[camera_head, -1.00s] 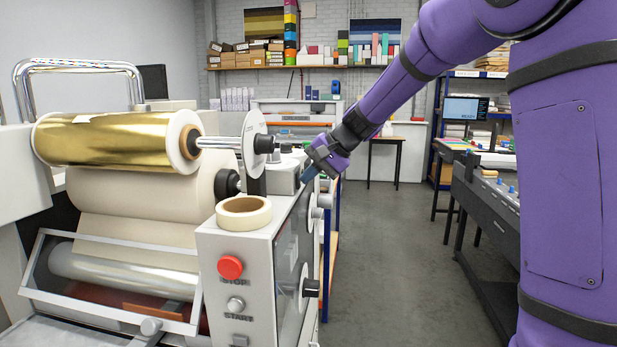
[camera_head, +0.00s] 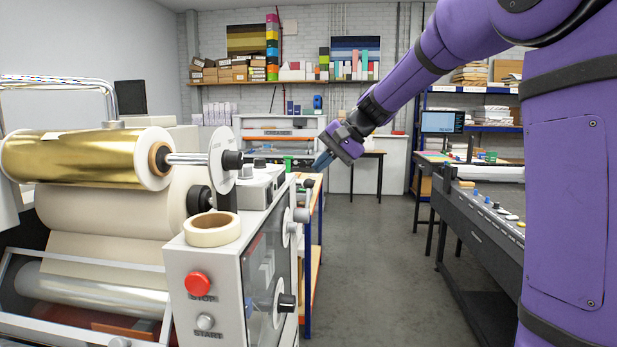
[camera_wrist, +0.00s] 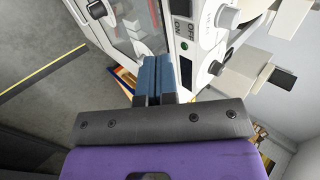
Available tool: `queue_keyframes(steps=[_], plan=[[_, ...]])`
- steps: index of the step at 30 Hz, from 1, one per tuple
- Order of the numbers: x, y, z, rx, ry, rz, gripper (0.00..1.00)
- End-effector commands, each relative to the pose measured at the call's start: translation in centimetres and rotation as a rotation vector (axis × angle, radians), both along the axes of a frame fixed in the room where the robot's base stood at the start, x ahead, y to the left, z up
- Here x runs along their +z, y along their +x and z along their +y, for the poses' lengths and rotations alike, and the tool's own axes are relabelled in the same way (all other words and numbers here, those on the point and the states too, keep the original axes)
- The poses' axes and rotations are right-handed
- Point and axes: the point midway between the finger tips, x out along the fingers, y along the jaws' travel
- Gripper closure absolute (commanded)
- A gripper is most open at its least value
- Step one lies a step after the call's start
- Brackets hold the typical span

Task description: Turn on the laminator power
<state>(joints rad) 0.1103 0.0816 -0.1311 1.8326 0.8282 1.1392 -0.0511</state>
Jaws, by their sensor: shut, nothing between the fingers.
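The laminator (camera_head: 193,260) stands at the left, with a gold foil roll (camera_head: 90,155) and a cream roll. Its front has a red STOP button (camera_head: 197,284) and a grey START button (camera_head: 205,321). In the wrist view its panel (camera_wrist: 205,50) carries OFF and ON lettering (camera_wrist: 184,32), a small green spot (camera_wrist: 184,46) and a grey knob (camera_wrist: 227,18). My gripper (camera_head: 322,160) is shut and empty, beyond the laminator's right side. Its blue fingers (camera_wrist: 155,72) overlap the panel's edge in the wrist view; I cannot tell whether they touch.
A tape roll (camera_head: 212,229) lies on the laminator's front housing. A long grey machine table (camera_head: 480,232) stands at the right. The grey floor (camera_head: 375,270) between them is clear.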

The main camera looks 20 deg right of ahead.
Motion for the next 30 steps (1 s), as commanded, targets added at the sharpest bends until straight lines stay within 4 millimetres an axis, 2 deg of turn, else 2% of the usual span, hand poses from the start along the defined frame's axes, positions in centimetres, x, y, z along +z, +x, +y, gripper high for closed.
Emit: queue_keyframes(steps=[4,15,30], plan=[[0.8,-0.4,-0.7,0.000,-0.002,-0.001,1.00],[1.0,-0.5,-0.9,0.000,-0.001,0.000,1.00],[-0.3,-0.7,-1.2,-0.001,-0.001,0.000,1.00]])
